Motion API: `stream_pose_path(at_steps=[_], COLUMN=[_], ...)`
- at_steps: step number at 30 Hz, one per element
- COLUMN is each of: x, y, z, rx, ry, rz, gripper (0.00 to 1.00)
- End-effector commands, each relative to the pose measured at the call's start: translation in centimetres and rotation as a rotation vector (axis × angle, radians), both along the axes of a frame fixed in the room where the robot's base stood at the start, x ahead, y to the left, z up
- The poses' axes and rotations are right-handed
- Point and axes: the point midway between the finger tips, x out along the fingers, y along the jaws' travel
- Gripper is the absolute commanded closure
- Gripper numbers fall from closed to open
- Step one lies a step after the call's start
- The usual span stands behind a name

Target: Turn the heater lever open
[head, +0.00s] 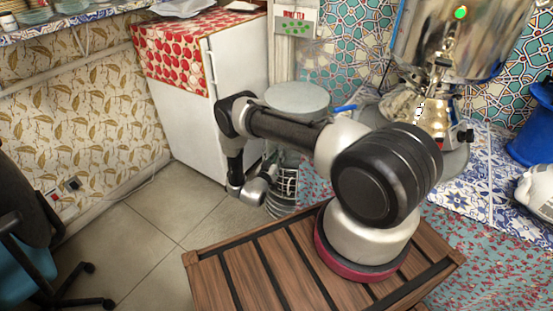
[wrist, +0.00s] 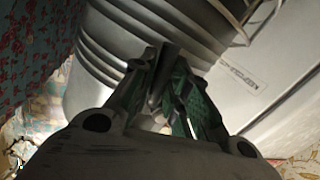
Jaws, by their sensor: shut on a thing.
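The heater is a grey metal drum with a round flat top (head: 297,97) in the head view, and its ribbed lower side (head: 285,186) shows below my arm. In the wrist view the ribbed drum wall (wrist: 105,45) fills the upper middle. My gripper (wrist: 165,90), with green inner pads, is right in front of that wall. Its fingers are shut on a thin grey piece that looks like the heater lever (wrist: 163,62). The fingers hide most of this piece, so its angle is unclear. In the head view, the lever and fingertips cannot be made out.
A white fridge (head: 235,85) with a red patterned cover stands behind the heater. A shiny samovar (head: 450,40) stands on the tiled counter at right, beside a blue container (head: 533,135). A dark chair (head: 30,200) is at far left. Tiled floor (head: 150,240) between is open.

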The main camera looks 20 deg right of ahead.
Motion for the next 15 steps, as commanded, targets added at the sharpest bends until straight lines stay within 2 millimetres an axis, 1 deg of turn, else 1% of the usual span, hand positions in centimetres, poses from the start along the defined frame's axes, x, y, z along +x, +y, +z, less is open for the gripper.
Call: stream_pose_path(at_steps=[15], x=[-0.64], y=[-0.34], z=[0.7], rx=[-0.255], ry=[0.414], rz=[0.006], gripper=[1.0])
